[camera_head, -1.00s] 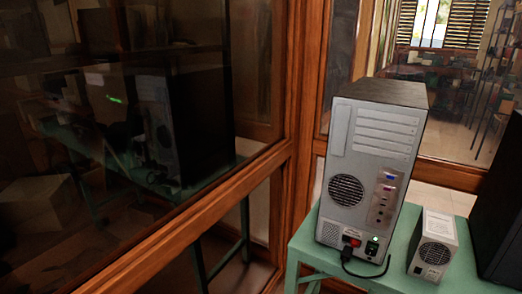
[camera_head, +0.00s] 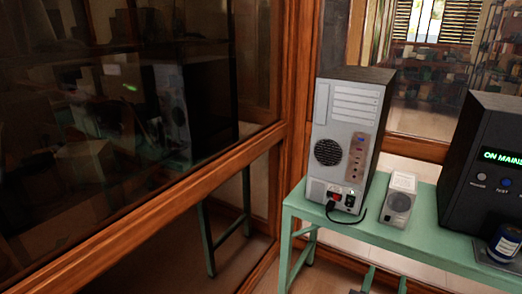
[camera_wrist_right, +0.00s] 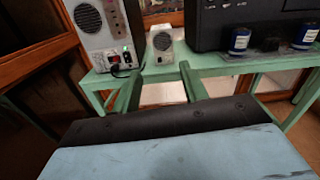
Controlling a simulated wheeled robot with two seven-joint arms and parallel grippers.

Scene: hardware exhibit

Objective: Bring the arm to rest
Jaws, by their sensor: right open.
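My right gripper (camera_head: 386,279) shows at the bottom edge of the head view, its two green fingers apart, below the front edge of the green bench (camera_head: 433,248). In the right wrist view the open fingers (camera_wrist_right: 160,74) point at the bench, with nothing between them. The small white box with a round grille (camera_wrist_right: 163,42) stands beyond the fingertips. My left gripper is not in view.
A grey computer tower (camera_head: 343,136) with a plugged cable stands on the bench. A black unit reading "ON MAINS" (camera_head: 483,166) stands right, with a dark blue container (camera_head: 504,243) before it. A wood-framed glass partition (camera_head: 190,182) runs along the left.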

